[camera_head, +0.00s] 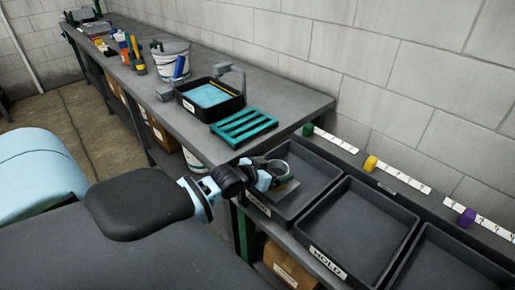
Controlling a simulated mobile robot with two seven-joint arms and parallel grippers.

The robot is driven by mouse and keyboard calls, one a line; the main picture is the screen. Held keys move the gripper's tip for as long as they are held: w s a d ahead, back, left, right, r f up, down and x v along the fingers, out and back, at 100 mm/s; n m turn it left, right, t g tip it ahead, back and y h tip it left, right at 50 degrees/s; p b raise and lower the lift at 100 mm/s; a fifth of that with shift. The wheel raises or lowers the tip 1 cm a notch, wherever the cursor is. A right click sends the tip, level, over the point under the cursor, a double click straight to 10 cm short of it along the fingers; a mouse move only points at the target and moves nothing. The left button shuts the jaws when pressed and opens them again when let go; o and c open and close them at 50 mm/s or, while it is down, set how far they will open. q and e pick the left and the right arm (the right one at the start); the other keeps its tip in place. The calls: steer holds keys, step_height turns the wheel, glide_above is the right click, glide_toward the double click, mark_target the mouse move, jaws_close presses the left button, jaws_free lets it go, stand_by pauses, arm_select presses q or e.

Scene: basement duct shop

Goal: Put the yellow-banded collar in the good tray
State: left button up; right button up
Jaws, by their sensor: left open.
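A grey ring-shaped collar (286,167) shows in the leftmost tray (311,161), with a dull yellowish patch beside its lower edge. My left gripper (267,181) is open over the near left part of this tray, right at the collar, and partly hides it. I cannot tell whether the fingers touch the collar. The tray's front label is partly hidden and I cannot read it. The middle tray (372,211) is empty and labelled HOLD. My right gripper is not in view.
A third tray (437,262) is cut off at the right. Green, yellow (370,163) and purple pieces stand on the ledge behind the trays. The bench (300,92) holds a teal slatted rack (244,127), a black bin (187,103) with blue contents and a bucket (170,62).

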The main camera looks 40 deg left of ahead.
arm_select(q)
steer(key=d+v, duration=0.1)
steer(key=v, duration=0.9)
steer(key=shift+s+a+p, duration=0.2)
steer(key=shift+a+p, duration=0.2)
steer(key=shift+a, duration=0.05)
steer(key=s+d+f+g, duration=0.2)
steer(key=s+d+f, duration=0.5)
steer(key=s+f, duration=0.45)
steer(key=s+d+f+g, duration=0.1)
steer(key=s+d+f, duration=0.4)
steer(key=s+d, duration=0.1)
steer(key=s+d+f+m+g, duration=0.1)
steer(key=s+d+f, duration=0.4)
steer(key=s+d, duration=0.2)
steer(key=shift+s+f+g+h, duration=0.3)
steer(key=shift+s+g+h, duration=0.1)
steer(key=shift+s, duration=0.75)
